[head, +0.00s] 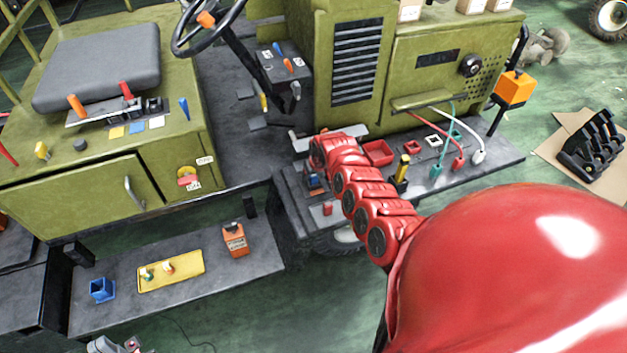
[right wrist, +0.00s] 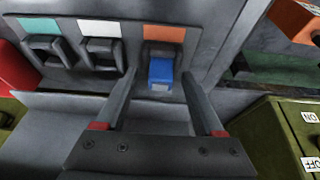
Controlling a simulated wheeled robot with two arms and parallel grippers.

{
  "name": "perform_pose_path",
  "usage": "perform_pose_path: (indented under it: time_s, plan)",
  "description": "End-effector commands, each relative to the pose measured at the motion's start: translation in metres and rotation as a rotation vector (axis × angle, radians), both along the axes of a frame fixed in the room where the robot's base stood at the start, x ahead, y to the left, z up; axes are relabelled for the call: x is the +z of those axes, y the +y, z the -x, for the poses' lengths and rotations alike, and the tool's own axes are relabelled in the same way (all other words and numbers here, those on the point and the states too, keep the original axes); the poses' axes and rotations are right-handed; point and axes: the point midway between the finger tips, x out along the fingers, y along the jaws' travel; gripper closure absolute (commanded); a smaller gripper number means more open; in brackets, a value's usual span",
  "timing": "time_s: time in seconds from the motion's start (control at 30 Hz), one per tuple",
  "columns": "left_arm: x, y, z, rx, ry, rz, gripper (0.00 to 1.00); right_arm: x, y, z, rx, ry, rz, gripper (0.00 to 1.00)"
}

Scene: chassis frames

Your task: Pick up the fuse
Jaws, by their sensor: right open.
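The fuse, a small blue block (right wrist: 160,73), stands in the black holder under the orange label (right wrist: 163,34) in the right wrist view. My right gripper (right wrist: 158,88) is open, its two fingers on either side of the fuse with a gap on both sides. Two other black holders, under a teal label (right wrist: 37,27) and a white label (right wrist: 99,28), look empty. In the head view my red right arm reaches to the middle, and a bit of blue (head: 315,181) shows beside its end. Part of my left gripper (head: 115,344) shows at the bottom left edge; its fingers are cut off.
A green cabinet corner (right wrist: 285,140) stands right of my right gripper, and an orange block (right wrist: 295,20) is at the upper right. In the head view a low grey shelf holds a blue box (head: 102,290), a yellow tray (head: 190,262) and an orange box (head: 235,240).

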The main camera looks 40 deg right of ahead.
Motion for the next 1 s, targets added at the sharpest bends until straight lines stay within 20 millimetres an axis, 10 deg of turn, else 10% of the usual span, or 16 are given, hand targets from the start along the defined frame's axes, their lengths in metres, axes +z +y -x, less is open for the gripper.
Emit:
perform_pose_path:
  time_s: [0.1,0.5,1.0]
  plan:
    - [0.0001,0.0000,0.0000,0.000,0.000,0.000,1.00,0.0001,0.0001,-0.0001,0.000,0.000,0.000,0.30]
    - [0.0001,0.0000,0.0000,0.000,0.000,0.000,1.00,0.0002,0.0001,0.0001,0.001,0.000,0.000,1.00]
    - [-0.0012,0.0000,0.0000,0.000,0.000,0.000,1.00,0.0031,0.0001,-0.0003,0.001,0.000,0.000,1.00]
